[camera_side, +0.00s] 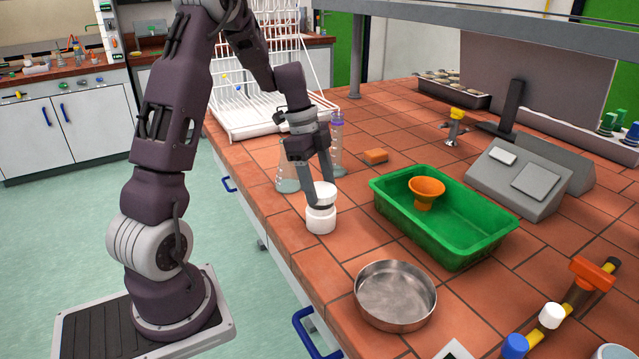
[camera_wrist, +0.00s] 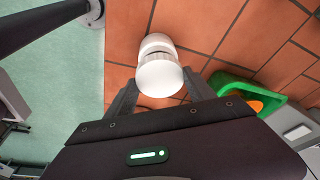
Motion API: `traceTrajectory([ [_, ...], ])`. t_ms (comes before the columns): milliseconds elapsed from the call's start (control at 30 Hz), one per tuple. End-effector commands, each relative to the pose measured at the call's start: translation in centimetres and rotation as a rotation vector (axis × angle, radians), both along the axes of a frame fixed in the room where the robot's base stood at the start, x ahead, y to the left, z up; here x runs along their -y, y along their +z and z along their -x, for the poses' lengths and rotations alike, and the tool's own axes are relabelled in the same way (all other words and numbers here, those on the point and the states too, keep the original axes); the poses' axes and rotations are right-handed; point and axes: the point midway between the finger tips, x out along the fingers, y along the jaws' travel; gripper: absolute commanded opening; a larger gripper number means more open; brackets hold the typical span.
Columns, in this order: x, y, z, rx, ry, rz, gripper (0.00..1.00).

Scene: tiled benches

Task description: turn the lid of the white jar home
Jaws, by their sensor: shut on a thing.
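The white jar (camera_side: 321,220) stands upright on the tiled bench near its left edge. Its white round lid (camera_side: 323,192) is at the top of the jar, with a dark fingertip crossing just below it in the side view. In the wrist view the lid (camera_wrist: 160,78) is nearest the camera, with the jar (camera_wrist: 156,41) partly behind it. My gripper (camera_side: 318,198) reaches down from above, its fingers on either side of the lid and shut on it. The contact points are partly hidden. How far the lid is turned cannot be told.
A green tray (camera_side: 385,203) holding an orange funnel (camera_side: 427,187) is to the right. A metal dish (camera_side: 396,294) lies in front. A glass flask (camera_side: 287,178) and a cylinder (camera_side: 337,140) stand close behind my gripper. A white rack (camera_side: 250,125) is farther back.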

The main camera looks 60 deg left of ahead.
Motion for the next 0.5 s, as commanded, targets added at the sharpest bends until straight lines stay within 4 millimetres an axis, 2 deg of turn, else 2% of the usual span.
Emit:
traceTrajectory([
  [500, 0.0, -0.6, -0.01, -0.001, 0.001, 0.001, 0.11],
])
